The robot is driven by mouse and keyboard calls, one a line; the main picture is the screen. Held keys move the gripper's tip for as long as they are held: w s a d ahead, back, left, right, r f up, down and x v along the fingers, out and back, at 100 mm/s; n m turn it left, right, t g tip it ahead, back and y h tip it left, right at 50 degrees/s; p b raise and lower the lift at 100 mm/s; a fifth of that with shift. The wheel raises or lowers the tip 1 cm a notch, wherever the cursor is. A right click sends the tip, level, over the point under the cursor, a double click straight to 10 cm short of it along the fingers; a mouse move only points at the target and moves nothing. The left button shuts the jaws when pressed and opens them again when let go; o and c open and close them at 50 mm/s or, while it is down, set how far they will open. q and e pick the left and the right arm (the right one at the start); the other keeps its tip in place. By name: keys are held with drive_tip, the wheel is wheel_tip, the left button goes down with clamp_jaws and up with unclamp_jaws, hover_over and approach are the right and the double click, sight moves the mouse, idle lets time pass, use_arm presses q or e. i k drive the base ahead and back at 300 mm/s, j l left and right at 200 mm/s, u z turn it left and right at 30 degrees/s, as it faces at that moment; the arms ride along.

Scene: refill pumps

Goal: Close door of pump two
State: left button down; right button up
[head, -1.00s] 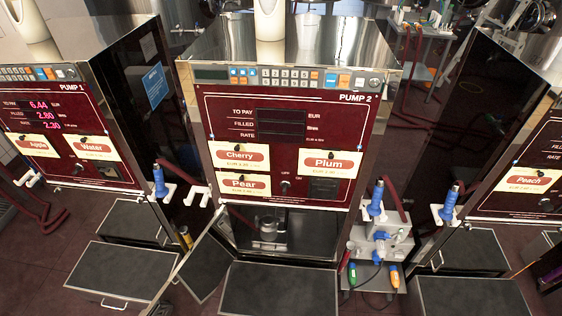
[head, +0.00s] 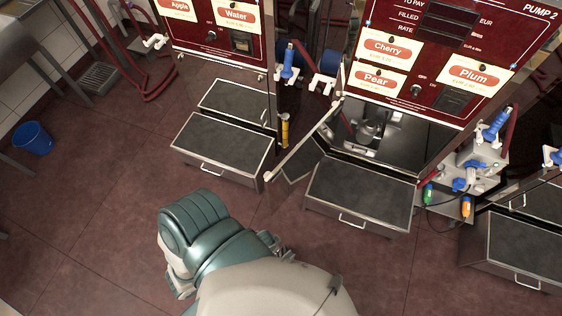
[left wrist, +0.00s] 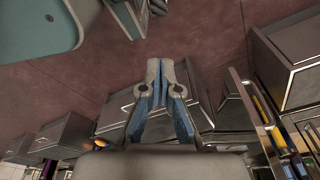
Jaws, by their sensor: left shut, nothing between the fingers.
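Pump two (head: 448,45) has a dark red panel with Cherry, Pear and Plum labels, at the upper right of the head view. Its lower compartment (head: 400,135) is open, with a metal vessel (head: 366,131) inside. Its door (head: 300,143) stands swung out to the left, seen nearly edge-on. My left gripper shows in the left wrist view (left wrist: 161,72), its fingertips together with nothing held. It points over the floor and is apart from the door. In the head view I cannot clearly make out its fingers. My right gripper is not in view.
A low grey-topped drawer box (head: 360,195) juts out under pump two. Another box (head: 225,148) stands before pump one (head: 215,30). Blue nozzles and a small metal unit (head: 478,160) are right of pump two. A blue bucket (head: 33,138) is far left. The floor between is clear.

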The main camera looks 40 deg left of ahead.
sight(296, 166)
drive_tip(key=k+j+z, duration=0.1)
drive_tip(key=j, duration=0.3)
drive_tip(key=j+z, duration=0.1)
drive_tip(key=j, duration=0.25)
drive_tip(key=k+j+z, duration=0.1)
drive_tip(key=j, duration=0.3)
drive_tip(key=k+j+z, duration=0.1)
drive_tip(key=j, duration=0.25)
drive_tip(key=k+j+z, duration=0.1)
drive_tip(key=j, duration=0.25)
drive_tip(key=k+j+z, duration=0.1)
drive_tip(key=k+j, duration=0.15)
drive_tip(key=j, duration=0.1)
